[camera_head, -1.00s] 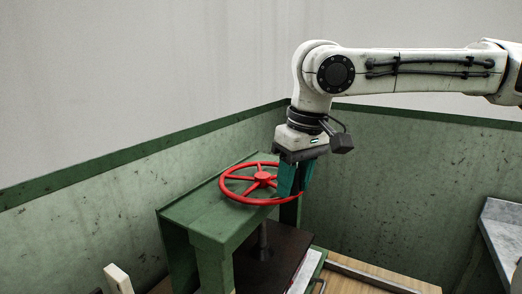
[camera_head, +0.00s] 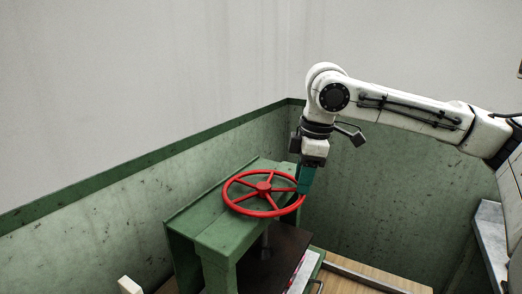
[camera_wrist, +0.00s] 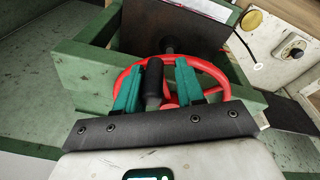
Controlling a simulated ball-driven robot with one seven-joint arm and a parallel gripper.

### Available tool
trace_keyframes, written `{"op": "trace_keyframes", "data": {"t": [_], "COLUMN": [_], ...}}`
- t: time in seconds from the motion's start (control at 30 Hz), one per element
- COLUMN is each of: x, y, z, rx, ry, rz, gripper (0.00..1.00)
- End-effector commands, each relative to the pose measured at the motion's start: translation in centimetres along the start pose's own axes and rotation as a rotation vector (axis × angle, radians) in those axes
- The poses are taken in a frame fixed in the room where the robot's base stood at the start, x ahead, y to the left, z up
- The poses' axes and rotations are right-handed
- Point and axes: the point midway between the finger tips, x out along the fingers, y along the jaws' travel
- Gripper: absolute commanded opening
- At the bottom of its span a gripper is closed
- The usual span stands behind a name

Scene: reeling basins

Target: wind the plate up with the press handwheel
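The red handwheel (camera_head: 238,206) lies flat on top of the green press frame (camera_head: 213,240). In the wrist view, its red rim (camera_wrist: 214,74) curves behind my fingers. My gripper (camera_head: 304,190) is at the wheel's right edge, pointing down. In the wrist view, the two teal fingers of my gripper (camera_wrist: 159,68) stand apart, one on each side of a black upright handle (camera_wrist: 154,84). Gaps show beside the handle; contact is not clear. The dark plate (camera_head: 285,244) is under the frame, below the screw shaft (camera_head: 266,246). It also shows in the wrist view (camera_wrist: 205,30).
Green-and-grey walls (camera_head: 395,170) close in behind the press. A grey ledge (camera_head: 490,245) stands at the right. A white post (camera_head: 129,285) is at the lower left. In the wrist view, a panel with a dial (camera_wrist: 293,52) is at upper right.

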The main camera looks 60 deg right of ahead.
Motion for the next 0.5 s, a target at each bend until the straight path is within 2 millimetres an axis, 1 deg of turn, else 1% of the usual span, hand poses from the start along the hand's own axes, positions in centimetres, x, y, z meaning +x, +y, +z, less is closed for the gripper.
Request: {"op": "trace_keyframes", "data": {"t": [0.33,0.5], "x": [0.7,1.1], "y": [3.2,4.6], "z": [-0.7,-1.4], "rx": [-0.376,-0.565], "ry": [0.002,0.001], "rz": [-0.013,-0.014], "gripper": [0.34,0.34]}}
